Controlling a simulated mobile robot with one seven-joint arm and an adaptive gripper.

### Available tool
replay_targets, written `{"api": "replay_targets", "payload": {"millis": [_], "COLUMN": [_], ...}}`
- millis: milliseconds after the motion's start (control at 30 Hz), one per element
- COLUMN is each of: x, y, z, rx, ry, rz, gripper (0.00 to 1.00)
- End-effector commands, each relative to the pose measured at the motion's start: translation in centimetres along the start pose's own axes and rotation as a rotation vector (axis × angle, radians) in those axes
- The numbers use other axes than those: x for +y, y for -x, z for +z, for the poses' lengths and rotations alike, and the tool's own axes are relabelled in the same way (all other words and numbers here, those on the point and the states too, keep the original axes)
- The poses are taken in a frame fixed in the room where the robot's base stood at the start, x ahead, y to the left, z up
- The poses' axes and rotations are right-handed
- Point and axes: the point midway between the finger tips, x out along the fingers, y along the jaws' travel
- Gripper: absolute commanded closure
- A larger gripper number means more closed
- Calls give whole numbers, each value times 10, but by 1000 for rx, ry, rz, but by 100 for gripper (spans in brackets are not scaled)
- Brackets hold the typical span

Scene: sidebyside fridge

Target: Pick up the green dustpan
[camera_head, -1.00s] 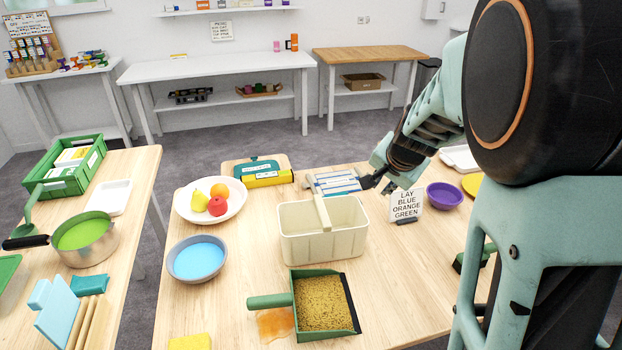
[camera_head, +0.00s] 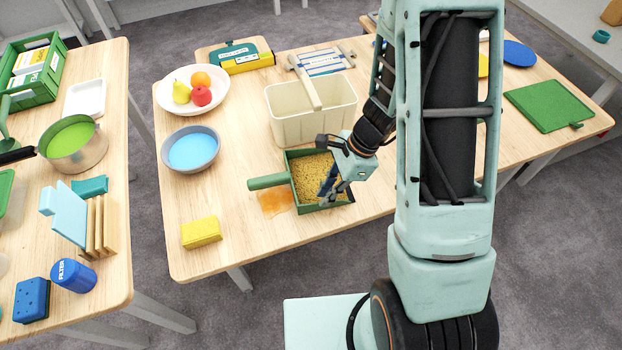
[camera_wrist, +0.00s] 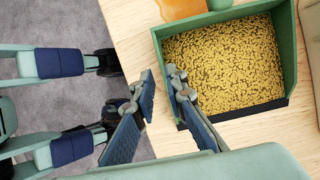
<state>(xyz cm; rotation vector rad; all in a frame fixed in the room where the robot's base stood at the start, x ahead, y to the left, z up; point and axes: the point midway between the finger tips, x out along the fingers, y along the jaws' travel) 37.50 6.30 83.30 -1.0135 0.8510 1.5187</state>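The green dustpan (camera_head: 299,164) lies on the wooden table with its handle to the left, filled with yellow-brown grains (camera_head: 316,175). My gripper (camera_head: 327,193) is over the dustpan's right front part in the head view. In the wrist view my gripper (camera_wrist: 164,90) has its two fingers apart with nothing between them, near the dustpan's edge. I cannot tell whether a finger touches it. My arm hides part of the pan's right side.
A cream basket (camera_head: 310,120) stands just behind the dustpan. An orange spill (camera_head: 274,203) lies beside the handle. A yellow sponge (camera_head: 201,233) and a blue bowl (camera_head: 191,149) are to the left. The table's front left is mostly clear.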

Motion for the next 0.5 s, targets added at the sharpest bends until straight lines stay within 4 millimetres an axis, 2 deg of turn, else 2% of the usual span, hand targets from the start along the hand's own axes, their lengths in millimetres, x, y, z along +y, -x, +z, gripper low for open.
{"api": "replay_targets", "payload": {"millis": [300, 500], "x": [-3, -3], "y": [-40, -49], "z": [-5, -5], "rx": [-1, 0], "ry": [0, 1], "rz": [2, -1], "gripper": [88, 88]}}
